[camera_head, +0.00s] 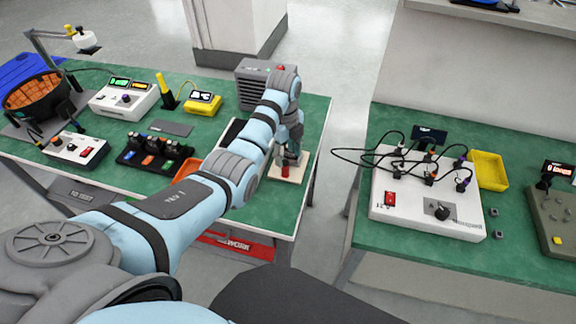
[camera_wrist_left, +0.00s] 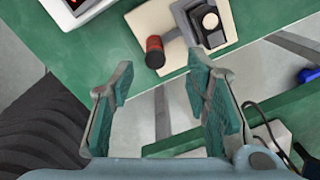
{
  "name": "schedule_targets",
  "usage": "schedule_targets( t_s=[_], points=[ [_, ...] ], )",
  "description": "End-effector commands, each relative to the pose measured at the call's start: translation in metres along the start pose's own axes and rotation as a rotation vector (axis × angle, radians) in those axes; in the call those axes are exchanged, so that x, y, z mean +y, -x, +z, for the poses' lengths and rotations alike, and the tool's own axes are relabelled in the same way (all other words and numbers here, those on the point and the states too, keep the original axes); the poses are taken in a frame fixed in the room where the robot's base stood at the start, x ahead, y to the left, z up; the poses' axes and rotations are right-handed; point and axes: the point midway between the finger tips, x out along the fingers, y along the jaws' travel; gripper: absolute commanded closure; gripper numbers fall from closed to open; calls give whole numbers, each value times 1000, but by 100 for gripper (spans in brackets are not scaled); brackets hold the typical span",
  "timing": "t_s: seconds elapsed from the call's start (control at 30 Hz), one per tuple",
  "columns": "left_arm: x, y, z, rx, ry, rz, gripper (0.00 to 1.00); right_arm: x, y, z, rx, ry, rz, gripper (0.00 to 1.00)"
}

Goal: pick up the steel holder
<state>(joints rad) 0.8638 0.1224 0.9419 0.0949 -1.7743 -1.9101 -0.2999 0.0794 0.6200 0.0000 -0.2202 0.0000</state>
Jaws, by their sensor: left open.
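My left gripper (camera_head: 290,152) is over the right front corner of the left bench. In the left wrist view its two green-padded fingers (camera_wrist_left: 160,76) stand wide apart with nothing between them. Beyond the fingertips is a cream board (camera_wrist_left: 181,57) with a red and black cylinder (camera_wrist_left: 155,52) on it. Also on the board is a grey block with a dark fitting (camera_wrist_left: 208,20), which may be the steel holder; I cannot tell for sure. In the head view my arm hides most of this, leaving the red cylinder (camera_head: 285,172) and the board's edge (camera_head: 299,172) visible. My right gripper is not in view.
The left bench (camera_head: 312,125) carries a grey vented box (camera_head: 252,88), a black tray of parts (camera_head: 150,152) and several instruments. Across a gap, the right bench (camera_head: 385,120) holds a white cabled panel (camera_head: 410,208) and a yellow bin (camera_head: 488,171).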

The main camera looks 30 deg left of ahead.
Motion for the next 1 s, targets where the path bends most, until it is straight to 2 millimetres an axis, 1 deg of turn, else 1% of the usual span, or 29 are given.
schedule_targets(
  t_s=[0.13,0.2,0.3,0.37,0.53,0.57,0.8,0.83,1.0],
  points=[
    [4,-22,2,0,1,3,56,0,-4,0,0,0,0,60],
    [8,-37,4,0,1,3,56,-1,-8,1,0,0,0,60],
    [8,-54,4,0,0,0,56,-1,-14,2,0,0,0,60],
    [8,-58,4,0,1,0,56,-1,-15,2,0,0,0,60],
    [7,-57,4,-1,1,-2,56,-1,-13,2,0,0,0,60],
    [7,-57,4,-1,1,-2,58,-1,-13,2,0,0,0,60],
    [7,-56,4,-1,1,-1,96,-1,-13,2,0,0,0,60],
    [7,-56,4,-1,1,-2,100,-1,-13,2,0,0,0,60],
    [7,-56,4,-1,2,-2,100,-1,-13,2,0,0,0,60]
  ],
)
